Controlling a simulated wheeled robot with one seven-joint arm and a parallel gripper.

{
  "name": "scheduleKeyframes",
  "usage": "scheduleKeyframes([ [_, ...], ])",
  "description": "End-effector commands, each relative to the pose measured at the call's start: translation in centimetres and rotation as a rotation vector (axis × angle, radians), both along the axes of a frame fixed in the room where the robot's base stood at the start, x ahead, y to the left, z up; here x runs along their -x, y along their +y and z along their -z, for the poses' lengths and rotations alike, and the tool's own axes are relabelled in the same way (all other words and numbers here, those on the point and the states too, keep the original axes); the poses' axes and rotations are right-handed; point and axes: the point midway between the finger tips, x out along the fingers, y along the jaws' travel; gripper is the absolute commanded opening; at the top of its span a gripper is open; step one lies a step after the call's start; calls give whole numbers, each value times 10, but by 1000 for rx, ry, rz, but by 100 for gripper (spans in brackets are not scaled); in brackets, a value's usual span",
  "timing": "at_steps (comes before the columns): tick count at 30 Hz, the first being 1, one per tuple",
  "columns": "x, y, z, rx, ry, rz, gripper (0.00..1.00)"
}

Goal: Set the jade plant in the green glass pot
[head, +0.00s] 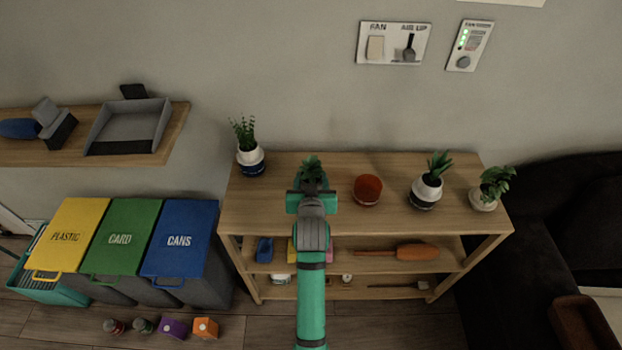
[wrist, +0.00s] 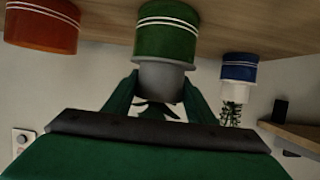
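A small plant with dark green leaves (head: 312,168), which I take to be the jade plant, stands over the shelf top in front of my gripper (head: 311,196). The wrist view appears upside down. There its pale grey inner pot (wrist: 160,82) sits between the two dark green fingers of my gripper (wrist: 160,95), which appear to touch it on both sides. The green pot with white stripes (wrist: 167,32) is directly beneath the grey pot, in line with it. The grey pot's lower end meets or enters the green pot's mouth; how deep is hidden. My arm hides the green pot in the head view.
On the wooden shelf top (head: 240,208) stand a blue pot with a plant (head: 251,166) at left, an empty-looking red-orange pot (head: 367,190), and two more potted plants (head: 427,190) (head: 484,199) at right. Recycling bins (head: 180,235) stand left.

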Motion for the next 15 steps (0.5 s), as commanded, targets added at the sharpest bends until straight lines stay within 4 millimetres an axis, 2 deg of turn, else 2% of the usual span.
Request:
scheduleKeyframes([
  [1,0,-1,0,0,0,1,62],
  [2,0,-1,0,0,0,1,69],
  [3,0,-1,0,0,0,1,72],
  [11,1,-1,1,0,2,1,72],
  [15,8,0,-2,0,2,1,72],
])
